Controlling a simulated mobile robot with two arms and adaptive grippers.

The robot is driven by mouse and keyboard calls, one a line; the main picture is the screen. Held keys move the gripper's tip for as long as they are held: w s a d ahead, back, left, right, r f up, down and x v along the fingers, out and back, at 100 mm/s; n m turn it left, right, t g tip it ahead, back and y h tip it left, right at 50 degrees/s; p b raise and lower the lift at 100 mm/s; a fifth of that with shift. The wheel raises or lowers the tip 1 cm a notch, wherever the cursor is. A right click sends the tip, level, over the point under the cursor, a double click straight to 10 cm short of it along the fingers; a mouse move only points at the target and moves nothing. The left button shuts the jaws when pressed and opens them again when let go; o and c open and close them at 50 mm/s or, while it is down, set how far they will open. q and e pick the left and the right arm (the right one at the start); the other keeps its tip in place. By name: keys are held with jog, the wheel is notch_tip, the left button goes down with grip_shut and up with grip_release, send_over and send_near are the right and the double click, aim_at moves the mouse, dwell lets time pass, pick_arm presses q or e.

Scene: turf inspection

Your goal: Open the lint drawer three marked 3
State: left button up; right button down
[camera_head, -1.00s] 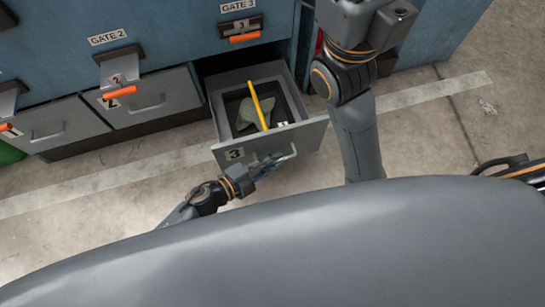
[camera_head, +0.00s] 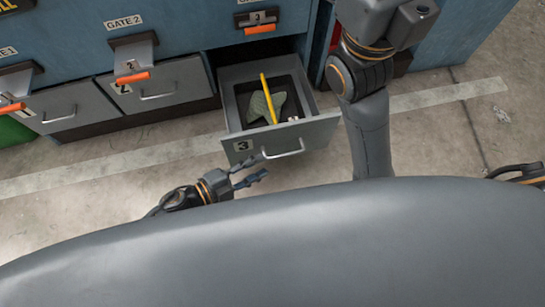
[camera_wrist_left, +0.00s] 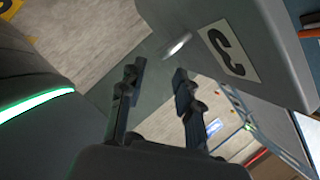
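Lint drawer three (camera_head: 318,131), grey with a "3" label on its front, is pulled out from under the GATE 3 panel. Its bar handle (camera_head: 285,154) is on the front face. Inside lie a yellow stick (camera_head: 268,98) and a grey-green flat piece (camera_head: 253,107). My left gripper (camera_head: 256,173) is open and empty, just in front of the drawer and left of the handle, apart from it. In the left wrist view its two fingers (camera_wrist_left: 157,88) are spread, with the "3" label (camera_wrist_left: 228,52) close by.
Shut drawers (camera_head: 160,88) stand to the left, under the GATE 2 and GATE 1 panels. An orange-tipped lever (camera_head: 260,28) marked 3 sits above the open drawer. The concrete floor (camera_head: 110,185) in front is clear, with a pale painted line.

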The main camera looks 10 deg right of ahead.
pick_arm(q)
jog(key=v, duration=0.4)
dwell(0.5)
